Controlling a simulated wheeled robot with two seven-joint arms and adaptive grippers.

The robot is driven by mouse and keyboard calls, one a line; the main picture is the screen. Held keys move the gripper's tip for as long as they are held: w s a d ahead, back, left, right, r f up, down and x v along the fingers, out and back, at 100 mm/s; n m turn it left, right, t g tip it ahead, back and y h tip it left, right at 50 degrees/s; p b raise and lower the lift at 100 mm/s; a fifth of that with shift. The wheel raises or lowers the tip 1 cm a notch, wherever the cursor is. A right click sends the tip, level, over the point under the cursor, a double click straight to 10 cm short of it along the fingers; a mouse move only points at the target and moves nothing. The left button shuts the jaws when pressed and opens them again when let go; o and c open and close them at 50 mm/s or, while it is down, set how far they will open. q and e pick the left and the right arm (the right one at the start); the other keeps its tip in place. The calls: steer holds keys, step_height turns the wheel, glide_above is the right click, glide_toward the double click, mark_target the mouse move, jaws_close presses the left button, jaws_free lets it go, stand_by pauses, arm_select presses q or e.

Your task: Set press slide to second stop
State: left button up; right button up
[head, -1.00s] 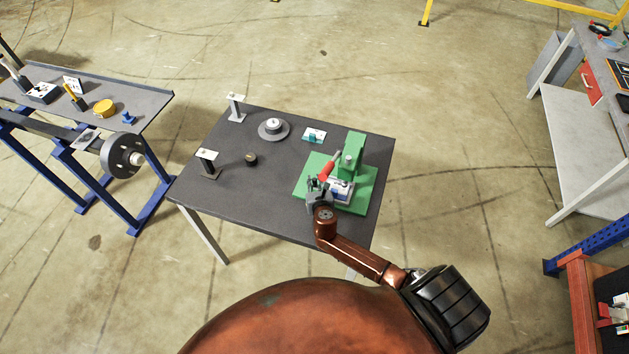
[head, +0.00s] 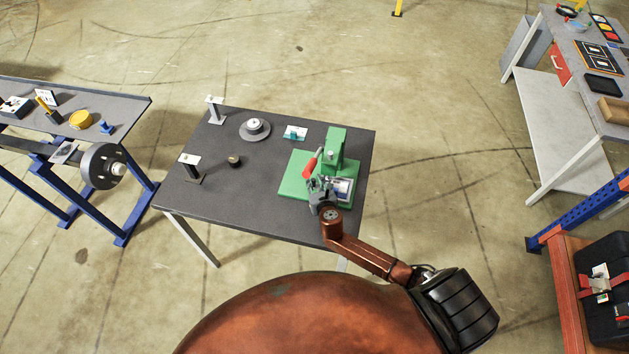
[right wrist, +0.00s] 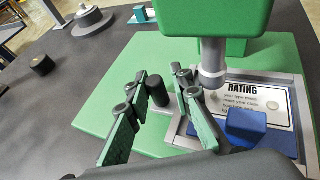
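The green press (head: 336,150) stands on its green base (head: 296,178) at the right of the dark table, with a red handle (head: 310,168) at its left side. In the right wrist view its grey ram (right wrist: 212,65) hangs over a pale fixture with a RATING plate (right wrist: 262,102) and a blue block (right wrist: 247,128). A short dark cylindrical knob (right wrist: 157,91) stands left of the plate. My right gripper (head: 322,188) is at the front of the press. Its fingers (right wrist: 160,85) are open, with the knob between them and gaps visible. My left gripper is out of view.
The dark table (head: 235,205) also holds a round grey weight (head: 254,129), a small dark knob (head: 234,161), a white-and-teal piece (head: 295,132) and two posts. A blue-framed bench (head: 120,110) stands left, a grey workbench (head: 565,120) right. The table's front left is clear.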

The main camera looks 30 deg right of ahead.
steer(key=shift+o, duration=1.4)
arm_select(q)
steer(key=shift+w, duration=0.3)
arm_select(e)
steer(key=v, duration=1.2)
